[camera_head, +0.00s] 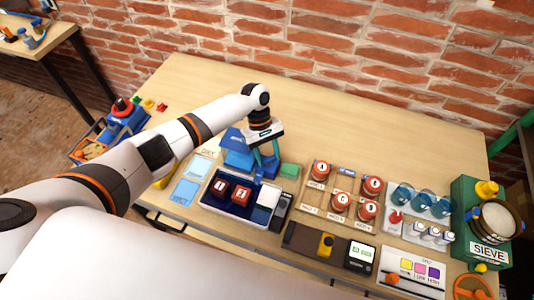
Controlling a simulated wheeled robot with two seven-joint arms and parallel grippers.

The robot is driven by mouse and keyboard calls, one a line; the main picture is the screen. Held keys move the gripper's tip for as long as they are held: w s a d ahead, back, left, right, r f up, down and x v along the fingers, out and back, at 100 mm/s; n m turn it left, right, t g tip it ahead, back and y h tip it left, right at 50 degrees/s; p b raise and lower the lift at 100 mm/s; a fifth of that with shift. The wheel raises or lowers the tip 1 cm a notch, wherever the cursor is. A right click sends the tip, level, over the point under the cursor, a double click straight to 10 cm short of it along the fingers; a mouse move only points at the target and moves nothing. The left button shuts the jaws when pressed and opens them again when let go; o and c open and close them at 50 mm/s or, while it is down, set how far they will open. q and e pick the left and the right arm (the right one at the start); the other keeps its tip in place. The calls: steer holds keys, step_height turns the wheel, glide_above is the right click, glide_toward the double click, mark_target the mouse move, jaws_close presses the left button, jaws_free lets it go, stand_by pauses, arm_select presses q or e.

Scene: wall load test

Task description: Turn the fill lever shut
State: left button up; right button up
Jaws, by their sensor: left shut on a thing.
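A blue stand-like apparatus (236,153) stands at the back of the black tray, near the middle of the table. My left arm reaches in from the left, and my left gripper (265,160) points down at the apparatus's right side. Its fingers are shut on a part there, which I take to be the fill lever. The lever is too small and too covered by the gripper to make out, so its angle cannot be told. My right gripper is not in view.
The black tray (212,203) holds red blocks marked with numbers. To its right are several red-topped jars (321,170), blue-topped glassware (402,194) and a green sieve stand (465,210). The table behind (350,125) is clear.

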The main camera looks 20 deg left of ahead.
arm_select(q)
steer(key=m+y, duration=0.1)
steer(key=m, duration=0.1)
steer(key=m+g+y, duration=0.1)
steer(key=m, duration=0.2)
steer(key=shift+w+d+m, duration=0.1)
steer(key=shift+d+m, duration=0.05)
steer(key=shift+m, duration=0.15)
steer(key=shift+d+m+y, duration=0.1)
steer(key=shift+m+y, duration=0.7)
steer(key=shift+m, duration=1.3)
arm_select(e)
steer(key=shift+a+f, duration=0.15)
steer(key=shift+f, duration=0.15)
arm_select(q)
steer(key=o, duration=1)
steer(key=shift+r, duration=0.1)
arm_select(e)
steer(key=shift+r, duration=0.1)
